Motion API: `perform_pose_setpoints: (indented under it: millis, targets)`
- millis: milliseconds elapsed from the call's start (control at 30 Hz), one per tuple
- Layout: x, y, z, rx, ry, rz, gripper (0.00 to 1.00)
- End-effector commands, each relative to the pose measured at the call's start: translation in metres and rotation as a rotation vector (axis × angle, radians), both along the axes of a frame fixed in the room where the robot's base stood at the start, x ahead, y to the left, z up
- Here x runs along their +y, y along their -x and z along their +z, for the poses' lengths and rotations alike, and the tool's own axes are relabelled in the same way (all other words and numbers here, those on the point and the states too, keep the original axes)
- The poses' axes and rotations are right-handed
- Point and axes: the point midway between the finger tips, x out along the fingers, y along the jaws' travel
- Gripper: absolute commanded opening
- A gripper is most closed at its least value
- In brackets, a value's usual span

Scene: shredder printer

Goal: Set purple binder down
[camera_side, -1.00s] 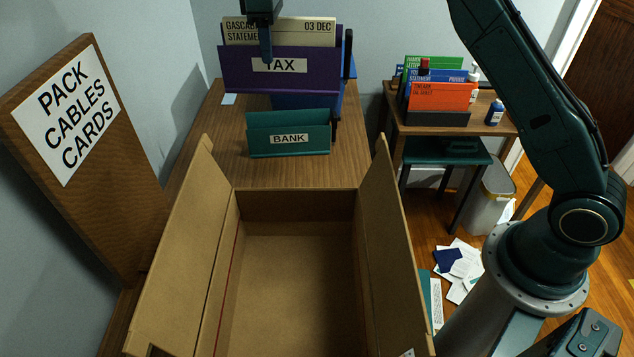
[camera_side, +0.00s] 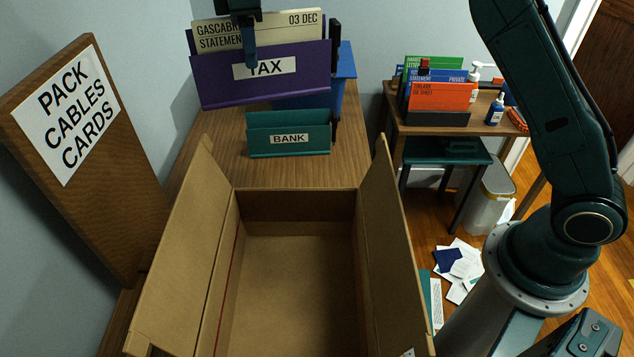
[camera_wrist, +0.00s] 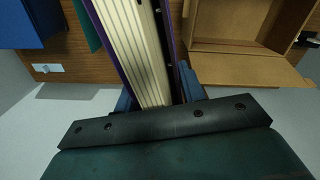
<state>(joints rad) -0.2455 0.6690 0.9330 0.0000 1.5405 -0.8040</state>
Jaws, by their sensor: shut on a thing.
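The purple binder (camera_side: 290,82) is labelled TAX and holds cream papers (camera_side: 258,33). In the side view it hangs above the far part of the wooden desk, slightly tilted, its left end lower. My gripper (camera_side: 249,55) comes from above and is shut on the binder's upper left part; one finger shows in front of its face. In the wrist view the binder's papers (camera_wrist: 130,45) run between the two blue-green fingers. The far finger is hidden in the side view.
A teal BANK holder (camera_side: 288,138) stands on the desk (camera_side: 215,165), with a blue bin (camera_side: 343,80) behind. An open cardboard box (camera_side: 290,290) fills the front. A brown sign board (camera_side: 95,190) stands left. A side table (camera_side: 440,125) at right carries folders and bottles.

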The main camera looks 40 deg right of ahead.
Motion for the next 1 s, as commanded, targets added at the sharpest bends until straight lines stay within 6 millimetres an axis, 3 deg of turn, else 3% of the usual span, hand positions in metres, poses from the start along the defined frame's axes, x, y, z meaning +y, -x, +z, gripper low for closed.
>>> perform_pose_setpoints:
  millis: [200, 500, 800, 1000]
  targets:
    - [0.053, 0.045, 0.006, -0.002, 0.0, 0.267, 0.05]
    - [0.109, 0.118, 0.006, -0.002, -0.001, 0.646, 0.05]
    - [0.143, 0.195, 0.001, -0.001, -0.001, 1.007, 0.05]
    - [0.151, 0.228, -0.003, -0.001, -0.001, 1.161, 0.05]
